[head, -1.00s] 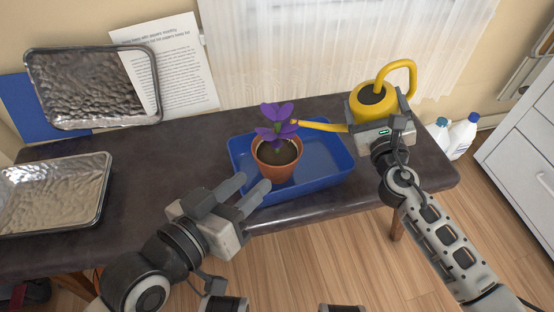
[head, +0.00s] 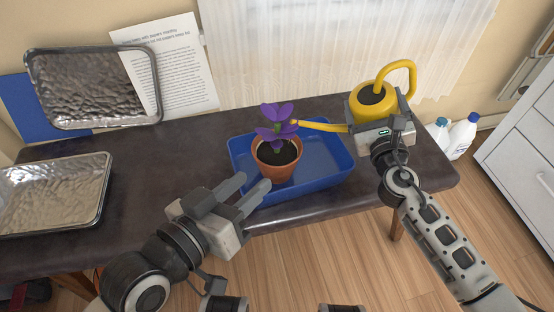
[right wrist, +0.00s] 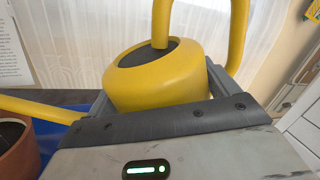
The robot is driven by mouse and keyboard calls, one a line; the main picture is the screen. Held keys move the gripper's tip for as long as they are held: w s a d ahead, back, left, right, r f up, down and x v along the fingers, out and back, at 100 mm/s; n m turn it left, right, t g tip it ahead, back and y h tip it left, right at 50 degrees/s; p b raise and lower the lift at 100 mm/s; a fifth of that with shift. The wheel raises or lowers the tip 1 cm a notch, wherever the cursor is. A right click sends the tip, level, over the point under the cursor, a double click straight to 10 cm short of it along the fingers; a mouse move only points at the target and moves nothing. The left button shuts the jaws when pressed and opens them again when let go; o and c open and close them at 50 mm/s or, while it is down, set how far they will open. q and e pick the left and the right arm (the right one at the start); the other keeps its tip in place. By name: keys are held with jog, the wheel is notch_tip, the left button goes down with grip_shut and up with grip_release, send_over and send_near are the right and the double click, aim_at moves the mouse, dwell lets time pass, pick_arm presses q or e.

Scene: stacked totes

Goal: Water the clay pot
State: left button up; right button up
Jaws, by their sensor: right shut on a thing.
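A clay pot (head: 276,165) with a purple-flowered plant (head: 277,122) stands upright in a blue tray (head: 328,160) on the table. My right gripper (head: 374,112) is shut on a yellow watering can (head: 371,104), held at the tray's right. Its spout (head: 322,126) points left, with its tip by the flower, above the pot's right side. No water shows. In the right wrist view the can (right wrist: 160,78) sits between the fingers, and the pot (right wrist: 18,150) shows at the left edge. My left gripper (head: 255,187) is open and empty, its fingertips near the tray's front left edge.
A foil-like metal tray (head: 55,192) lies on the table's left end. Another metal tray (head: 92,88) leans at the back left beside a printed sheet (head: 180,70). White bottles (head: 461,137) stand beyond the table's right end.

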jog(key=shift+r, duration=0.2)
jog(key=f+m+b, duration=0.1)
jog(key=f, duration=0.1)
jog(key=a+f+m+b, duration=0.1)
jog(key=f+m+b, duration=0.1)
jog(key=f, duration=0.1)
jog(key=f+m+b, duration=0.1)
jog(key=f, duration=0.2)
jog(key=shift+s+a+m+g+b, duration=0.3)
jog(key=shift+a+m+g+b, duration=0.05)
jog(key=shift+m+g, duration=0.05)
jog(key=c, duration=0.3)
jog(key=shift+a+f, duration=0.1)
jog(key=shift+f, duration=0.15)
jog(key=shift+r, duration=0.2)
jog(key=shift+w+r, duration=0.1)
jog(key=shift+r, duration=0.25)
jog(key=shift+c, duration=0.2)
jog(key=r+p, duration=0.1)
jog(key=p, duration=0.1)
jog(key=r+p, duration=0.2)
jog(key=shift+d+r, duration=0.2)
jog(key=shift+r, duration=0.05)
